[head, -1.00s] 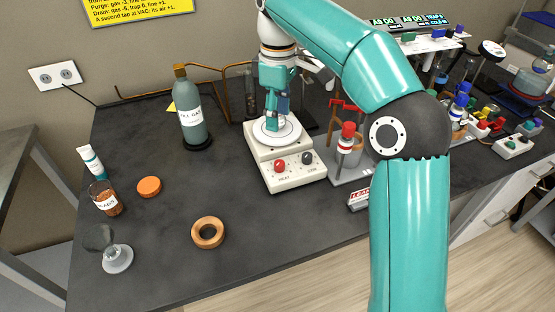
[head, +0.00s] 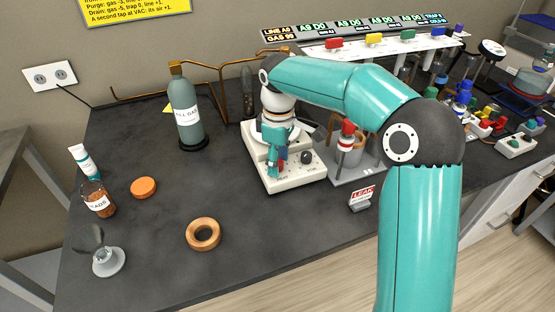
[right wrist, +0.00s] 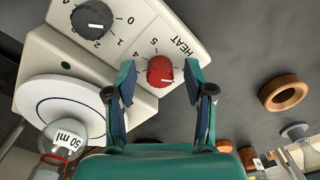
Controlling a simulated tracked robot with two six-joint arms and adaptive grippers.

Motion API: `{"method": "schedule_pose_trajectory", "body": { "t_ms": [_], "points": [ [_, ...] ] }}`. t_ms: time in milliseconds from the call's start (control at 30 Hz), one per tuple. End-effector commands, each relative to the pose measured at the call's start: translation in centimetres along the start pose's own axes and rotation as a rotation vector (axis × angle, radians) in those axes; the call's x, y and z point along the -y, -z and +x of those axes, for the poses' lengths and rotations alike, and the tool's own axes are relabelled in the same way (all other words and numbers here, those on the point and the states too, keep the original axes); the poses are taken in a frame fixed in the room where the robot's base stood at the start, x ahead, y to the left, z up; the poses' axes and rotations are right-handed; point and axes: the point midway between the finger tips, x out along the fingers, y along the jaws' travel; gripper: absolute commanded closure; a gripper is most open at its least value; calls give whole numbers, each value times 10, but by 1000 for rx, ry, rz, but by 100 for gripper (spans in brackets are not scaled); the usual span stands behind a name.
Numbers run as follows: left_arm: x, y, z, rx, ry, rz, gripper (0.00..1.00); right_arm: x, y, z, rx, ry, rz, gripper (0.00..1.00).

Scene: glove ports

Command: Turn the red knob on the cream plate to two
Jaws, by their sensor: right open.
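The cream plate (head: 304,179) is a box with a round white top, standing mid-table. Its red knob (right wrist: 160,71) shows in the right wrist view beside the word HEAT, with a 5 and a 4 printed to its left. A short white mark on the knob lies toward its lower side. My right gripper (right wrist: 160,82) is open, with one finger on each side of the red knob and a gap on both sides. In the head view the right gripper (head: 274,165) is over the plate's front and largely hides the red knob. The left gripper is not in view.
A dark grey knob (right wrist: 92,19) marked 0, 1, 2 sits beside the red one. A flask labelled 50 ml (right wrist: 66,140) is near the round top. A red-capped stand (head: 347,150) is close on the right.

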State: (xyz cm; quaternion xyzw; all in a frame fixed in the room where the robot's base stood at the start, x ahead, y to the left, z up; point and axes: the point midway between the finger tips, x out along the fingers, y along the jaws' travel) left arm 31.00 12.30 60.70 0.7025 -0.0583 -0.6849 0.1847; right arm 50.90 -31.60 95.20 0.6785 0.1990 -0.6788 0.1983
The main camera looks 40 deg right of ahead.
Motion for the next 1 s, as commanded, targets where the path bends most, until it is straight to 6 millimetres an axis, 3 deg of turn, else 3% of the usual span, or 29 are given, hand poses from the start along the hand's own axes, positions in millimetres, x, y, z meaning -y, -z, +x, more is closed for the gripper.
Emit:
{"method": "schedule_pose_trajectory", "body": {
  "t_ms": [133, 467, 1000],
  "points": [
    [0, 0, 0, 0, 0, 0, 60, 0, 0, 0, 0, 0, 0, 47],
    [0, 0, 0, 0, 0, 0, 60, 0, 0, 0, 0, 0, 0, 100],
    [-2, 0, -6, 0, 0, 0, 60, 0, 1, -2, -1, -1, 122, 100]
  ]
}}
